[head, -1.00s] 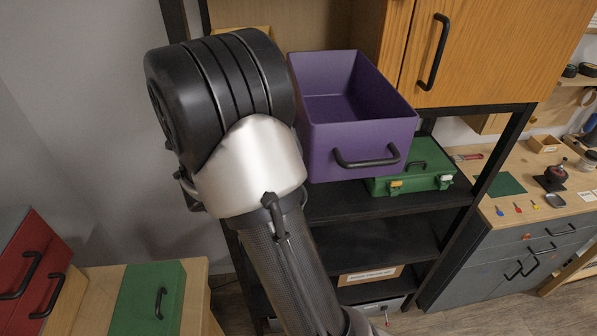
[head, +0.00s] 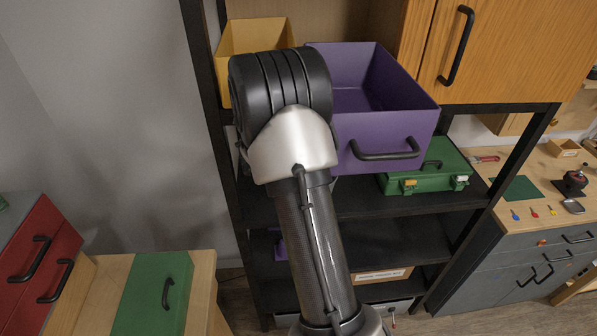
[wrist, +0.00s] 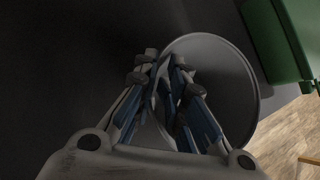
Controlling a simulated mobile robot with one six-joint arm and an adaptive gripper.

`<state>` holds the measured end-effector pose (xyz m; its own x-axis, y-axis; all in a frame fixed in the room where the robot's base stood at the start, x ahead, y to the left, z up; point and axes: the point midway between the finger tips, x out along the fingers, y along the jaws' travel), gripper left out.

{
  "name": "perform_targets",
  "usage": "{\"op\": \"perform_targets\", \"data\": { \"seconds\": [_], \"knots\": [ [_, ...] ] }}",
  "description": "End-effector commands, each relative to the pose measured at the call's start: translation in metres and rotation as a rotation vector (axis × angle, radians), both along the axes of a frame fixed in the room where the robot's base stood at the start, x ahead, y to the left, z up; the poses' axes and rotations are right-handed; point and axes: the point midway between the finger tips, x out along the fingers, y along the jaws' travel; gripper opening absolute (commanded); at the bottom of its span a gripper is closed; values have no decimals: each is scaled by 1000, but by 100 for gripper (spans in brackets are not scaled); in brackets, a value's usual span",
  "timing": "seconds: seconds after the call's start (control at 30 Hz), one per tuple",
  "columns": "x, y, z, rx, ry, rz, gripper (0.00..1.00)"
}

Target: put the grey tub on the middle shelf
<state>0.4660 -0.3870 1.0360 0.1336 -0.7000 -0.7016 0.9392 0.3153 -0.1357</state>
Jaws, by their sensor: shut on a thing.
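The grey tub (wrist: 228,72) shows in the wrist view as a round open rim with a dark grey inside. My gripper (wrist: 165,68) is shut on the tub at the left side of its rim. In the head view my arm hides the gripper and nearly all of the tub. The black shelf unit stands in front of me, and its shelf board (head: 370,202) at the green toolbox's level has bare room beside my arm. In the wrist view a dark surface lies around the tub; I cannot tell whether the tub touches it.
A green toolbox (head: 425,178) stands on that shelf at the right; it also shows in the wrist view (wrist: 284,40), close to the tub. A purple bin (head: 385,130) juts out above. A yellow bin (head: 250,45) is at the upper left. A labelled box (head: 382,275) is lower down.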

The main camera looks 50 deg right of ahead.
Motion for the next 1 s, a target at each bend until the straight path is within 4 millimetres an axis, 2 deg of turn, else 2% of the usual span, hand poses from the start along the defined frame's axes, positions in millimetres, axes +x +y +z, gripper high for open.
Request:
{"op": "perform_targets", "data": {
  "seconds": [0.3,0.33,0.63,1.0],
  "knots": [
    [0,0,-2,-1,-1,-1,0],
    [0,0,-2,-1,-1,-1,12],
    [0,0,-1,-1,-1,-1,32],
    [0,0,2,-1,-1,-1,33]
  ]
}}
